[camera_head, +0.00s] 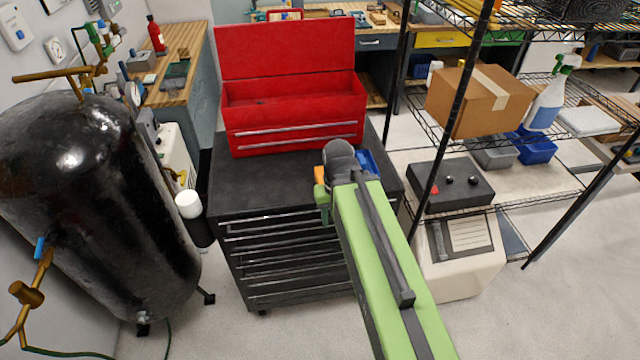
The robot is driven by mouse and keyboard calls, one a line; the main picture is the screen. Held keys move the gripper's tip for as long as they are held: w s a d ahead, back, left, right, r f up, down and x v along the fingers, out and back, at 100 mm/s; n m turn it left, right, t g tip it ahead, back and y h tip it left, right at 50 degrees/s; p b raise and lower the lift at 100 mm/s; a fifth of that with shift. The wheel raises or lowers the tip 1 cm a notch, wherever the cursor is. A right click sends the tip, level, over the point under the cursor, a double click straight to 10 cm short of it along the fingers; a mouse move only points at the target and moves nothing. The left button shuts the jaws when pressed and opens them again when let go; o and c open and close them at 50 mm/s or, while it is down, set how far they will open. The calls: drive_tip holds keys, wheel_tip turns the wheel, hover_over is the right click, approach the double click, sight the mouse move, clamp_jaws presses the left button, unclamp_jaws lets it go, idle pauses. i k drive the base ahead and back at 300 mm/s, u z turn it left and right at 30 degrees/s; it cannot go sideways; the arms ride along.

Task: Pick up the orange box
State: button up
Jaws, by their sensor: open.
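A small orange patch (319,174) shows on the black cabinet top, just left of the end of my green arm. It may be the orange box; most of it is hidden behind the arm, so its shape cannot be told. My arm reaches from the bottom right up to the cabinet top and ends in a dark rounded joint. The jaws of my gripper are hidden behind this arm, so whether they touch the orange thing cannot be told.
The black drawer cabinet (262,189) carries an open red toolbox (290,130) at its back. A blue object (370,163) sits right of my arm's end. A wire shelf with a brown cardboard box (478,100) stands right; a black tank (95,210) stands left.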

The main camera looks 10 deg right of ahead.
sight(319, 171)
drive_tip(key=z, duration=5.75)
drive_tip(key=i, duration=0.1)
drive_tip(key=z, duration=3.35)
drive_tip(key=k, duration=0.75)
drive_tip(key=z, duration=1.3)
drive_tip(key=i, duration=1.05)
drive_tip(key=u, duration=0.2)
